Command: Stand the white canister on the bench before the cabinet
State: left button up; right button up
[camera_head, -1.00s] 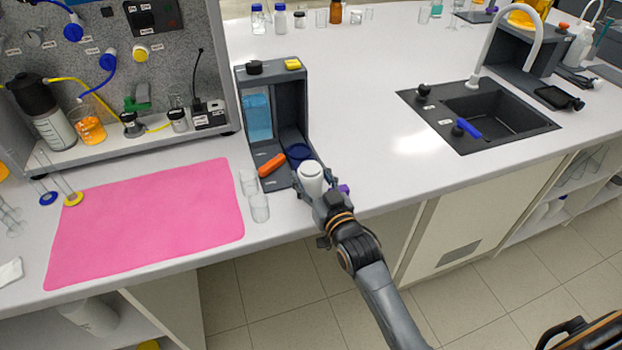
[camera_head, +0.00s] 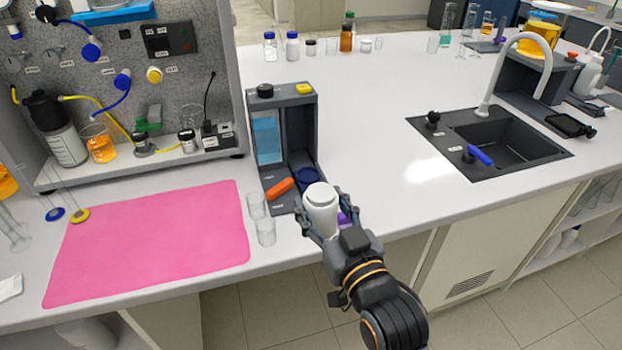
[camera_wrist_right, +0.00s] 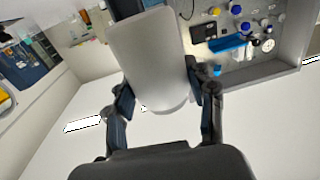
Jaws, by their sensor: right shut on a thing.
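The white canister (camera_head: 321,209) is upright between the fingers of my right gripper (camera_head: 325,222), at the front edge of the bench (camera_head: 380,165), in front of the grey dispenser. My right gripper is shut on it; the canister also fills the upper middle of the right wrist view (camera_wrist_right: 152,60). Whether its base touches anything is hidden. The cabinet (camera_head: 195,70), a speckled panel with tubing, valves and bottles, stands at the back left. My left gripper is not in view.
A pink mat (camera_head: 150,240) lies on the bench before the cabinet, bare. Two clear glasses (camera_head: 266,232) stand between the mat and the canister. The grey dispenser (camera_head: 301,130) has an orange lever (camera_head: 280,187). A dark sink (camera_head: 495,145) is at the right.

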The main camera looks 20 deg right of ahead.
jog(key=shift+s, duration=0.3)
jog(key=s+d+f+h, duration=0.1)
jog(key=s+d+f, duration=0.1)
jog(key=s+f, duration=0.2)
jog(key=s+d+f+m+h, duration=0.1)
jog(key=s+d+f, duration=0.2)
jog(key=f, duration=0.3)
jog(key=shift+s+d+f, duration=0.15)
jog(key=shift+s+d, duration=0.1)
jog(key=shift+s, duration=0.4)
